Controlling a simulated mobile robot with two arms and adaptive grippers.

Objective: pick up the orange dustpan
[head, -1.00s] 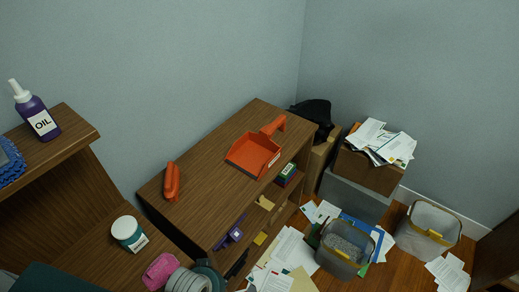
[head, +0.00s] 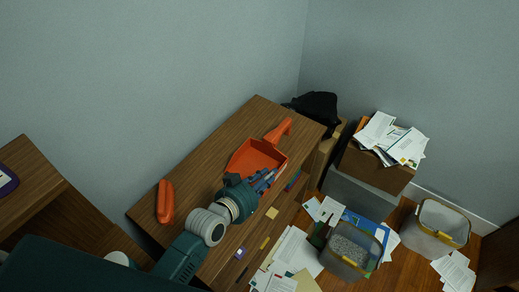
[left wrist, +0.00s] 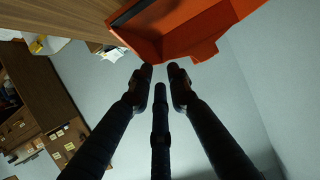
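The orange dustpan (head: 252,155) lies on top of the brown wooden shelf unit (head: 215,150), its handle pointing to the upper right. My left gripper (head: 268,178) is at the dustpan's front lip, on its near right side, and hides part of that edge. In the left wrist view the dustpan (left wrist: 180,30) fills the top centre, just beyond the fingertips (left wrist: 161,75). The three dark fingers are extended and apart, with nothing between them. Whether a fingertip touches the pan cannot be told. My right gripper is not in view.
An orange handled object (head: 166,201) lies at the shelf top's left end. A black bag (head: 316,106) is behind the shelf's far end. A paper-filled box (head: 375,168) and two bins (head: 348,252) (head: 436,229) stand right, among loose papers. The wall borders the back.

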